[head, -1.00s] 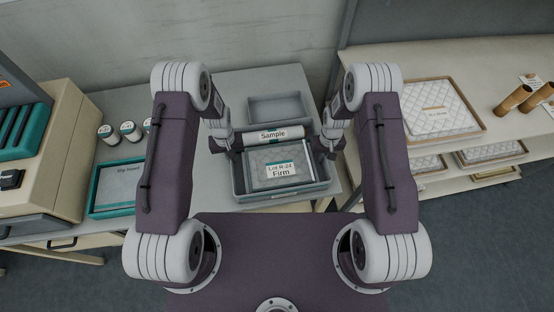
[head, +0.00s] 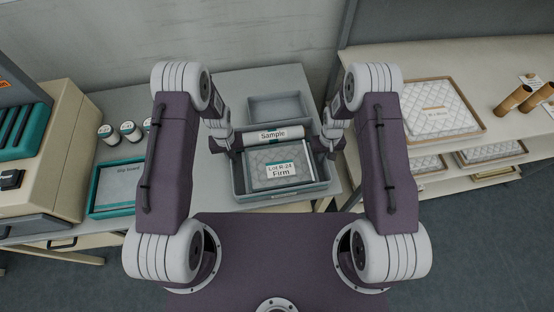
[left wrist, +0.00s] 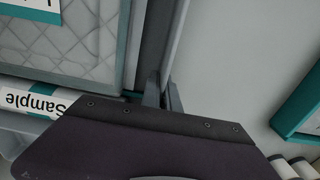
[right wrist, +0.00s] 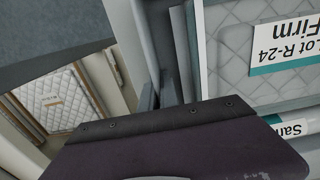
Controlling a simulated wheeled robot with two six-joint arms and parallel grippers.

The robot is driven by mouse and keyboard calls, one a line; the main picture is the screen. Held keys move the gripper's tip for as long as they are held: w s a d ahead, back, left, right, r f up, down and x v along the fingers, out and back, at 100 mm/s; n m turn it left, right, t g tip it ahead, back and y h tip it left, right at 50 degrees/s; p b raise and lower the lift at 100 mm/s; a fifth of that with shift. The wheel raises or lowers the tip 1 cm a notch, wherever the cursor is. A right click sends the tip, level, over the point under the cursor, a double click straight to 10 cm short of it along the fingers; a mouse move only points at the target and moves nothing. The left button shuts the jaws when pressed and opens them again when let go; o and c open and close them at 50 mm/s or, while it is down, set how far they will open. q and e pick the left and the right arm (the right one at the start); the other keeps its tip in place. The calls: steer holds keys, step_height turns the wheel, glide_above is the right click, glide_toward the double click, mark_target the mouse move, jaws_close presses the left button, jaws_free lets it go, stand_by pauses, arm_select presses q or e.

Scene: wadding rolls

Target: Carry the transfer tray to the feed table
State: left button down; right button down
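The transfer tray (head: 283,194) is a grey open box on the grey table in front of me. In it lie a quilted pad labelled "Lot R-24 Firm" (head: 262,181) and, behind that, a white roll labelled "Sample" (head: 294,133). My left gripper (head: 236,155) is at the tray's left wall. In the left wrist view its fingers (left wrist: 162,92) close on the wall from both sides. My right gripper (head: 329,155) is at the right wall. In the right wrist view its fingers (right wrist: 160,92) also close on the wall. I cannot identify the feed table for certain.
An empty grey tray (head: 278,109) stands behind. To the left are a teal-rimmed tray (head: 117,190), several small jars (head: 129,130) and a beige machine (head: 62,140). To the right, a shelf unit (head: 400,60) holds quilted pads (head: 440,104) and cardboard tubes (head: 513,99).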

arm_select(q)
steer(key=shift+r, duration=0.15)
arm_select(e)
steer(key=shift+r, duration=0.15)
